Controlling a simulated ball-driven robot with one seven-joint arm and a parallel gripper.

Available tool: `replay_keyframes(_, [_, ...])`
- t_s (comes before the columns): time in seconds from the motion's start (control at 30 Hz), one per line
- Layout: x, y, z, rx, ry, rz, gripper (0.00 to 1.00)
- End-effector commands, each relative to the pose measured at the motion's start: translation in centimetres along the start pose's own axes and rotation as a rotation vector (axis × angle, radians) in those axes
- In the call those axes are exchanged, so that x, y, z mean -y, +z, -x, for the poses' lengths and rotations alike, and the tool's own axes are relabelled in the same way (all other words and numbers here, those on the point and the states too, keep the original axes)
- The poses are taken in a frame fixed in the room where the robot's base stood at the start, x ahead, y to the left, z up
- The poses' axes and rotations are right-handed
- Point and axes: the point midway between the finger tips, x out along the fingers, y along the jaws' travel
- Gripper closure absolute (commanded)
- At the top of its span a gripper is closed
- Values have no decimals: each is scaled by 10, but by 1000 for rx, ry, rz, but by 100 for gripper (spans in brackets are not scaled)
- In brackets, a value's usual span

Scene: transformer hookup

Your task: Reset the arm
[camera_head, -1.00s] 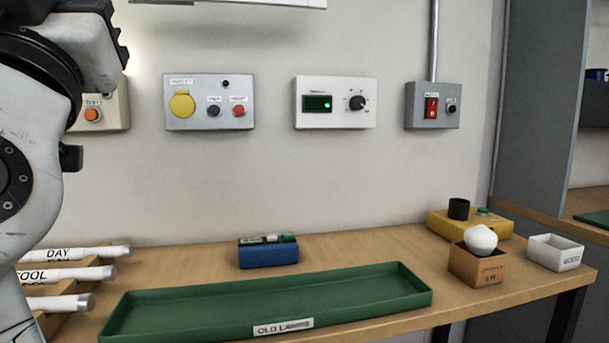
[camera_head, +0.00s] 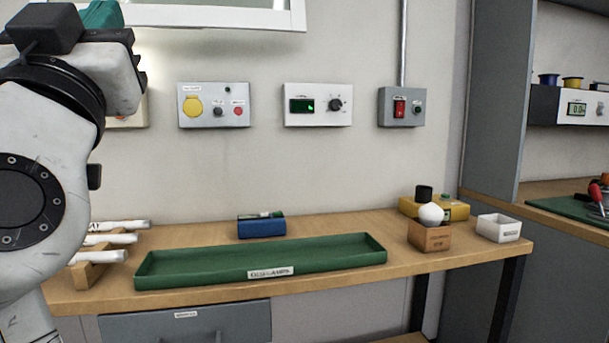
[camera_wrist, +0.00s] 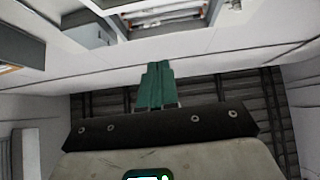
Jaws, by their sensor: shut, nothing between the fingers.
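My arm stands at the left of the head view, bent, with its white links in front of the wall and the bench's left end. My gripper shows in the wrist view (camera_wrist: 156,86) as two green fingers closed together with nothing between them. A green part also shows at the top left of the head view (camera_head: 102,15), above the arm. The gripper is raised high and is apart from the bench things.
A wooden bench (camera_head: 330,238) carries a green tray (camera_head: 215,265), a blue box (camera_head: 261,228), white tubes (camera_head: 112,240), a brown box (camera_head: 428,238) with a white bulb, a yellow box (camera_head: 455,210) and a white bin (camera_head: 499,228). Control boxes (camera_head: 213,105) and a framed panel (camera_head: 215,14) are on the wall.

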Motion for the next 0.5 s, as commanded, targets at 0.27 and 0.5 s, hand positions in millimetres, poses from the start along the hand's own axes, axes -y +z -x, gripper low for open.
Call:
replay_keyframes(0.27, [-26, 46, 11, 91, 32, 22, 100])
replay_keyframes(0.5, [-68, 114, 33, 233, 81, 55, 100])
